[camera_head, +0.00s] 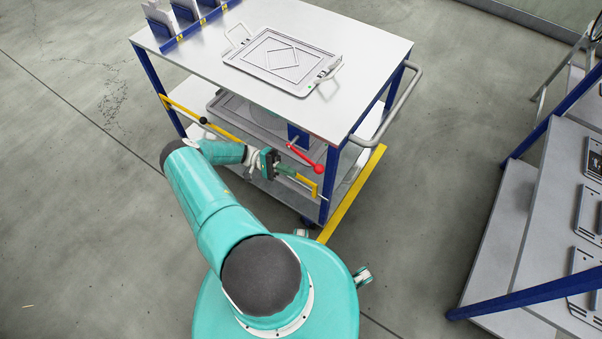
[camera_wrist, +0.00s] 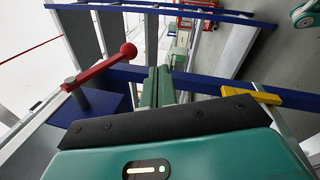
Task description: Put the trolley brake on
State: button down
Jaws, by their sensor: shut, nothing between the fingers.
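The trolley (camera_head: 225,62) stands ahead of my body, with a white top and blue posts. A red brake lever (camera_head: 307,159) with a ball end is fixed to a blue block (camera_head: 297,134) under the top, near the right front post. In the wrist view the lever (camera_wrist: 100,68) slants up from its grey pivot to the red ball. My gripper (camera_head: 289,170) is shut and empty, just left of and below the ball in the head view. In the wrist view its green fingers (camera_wrist: 157,78) are together, right of the ball, with no clear contact.
A metal tray (camera_head: 262,68) with handles lies on the trolley top. A yellow bar (camera_head: 235,132) runs along the trolley's front, and another yellow bar (camera_head: 352,192) along its right side. A grey push handle (camera_head: 403,103) juts out right. Grey racks (camera_head: 530,220) stand at the far right.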

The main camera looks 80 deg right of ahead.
jog(key=shift+v, duration=1.35)
jog(key=shift+r, duration=0.1)
jog(key=w+a+r+n+t+h, duration=0.2)
jog(key=w+r+n+t, duration=0.15)
jog(key=w+r, duration=0.7)
jog(key=w+a+r+n+t+h, duration=0.25)
jog(key=w+r+t, duration=0.25)
jog(key=w+r, duration=0.55)
jog(key=w+a+r+n+t+h, duration=0.1)
jog(key=w+a+r+n+t, duration=0.2)
jog(key=a+r, duration=0.4)
jog(key=w+a+r+n+t+h, duration=0.1)
jog(key=w+a+r+t+h, duration=0.15)
jog(key=w+a+r, duration=0.4)
jog(key=s+a+r+n+t, duration=0.3)
jog(key=a+r, duration=0.1)
jog(key=a, duration=0.4)
jog(key=s+a+r+n+t, duration=0.3)
jog(key=a+r+t, duration=0.1)
jog(key=a, duration=0.5)
jog(key=s+a+r+n+t, duration=0.3)
jog(key=a+r, duration=0.3)
jog(key=a, duration=0.3)
jog(key=shift+s+r, duration=0.15)
jog(key=shift+s, duration=0.35)
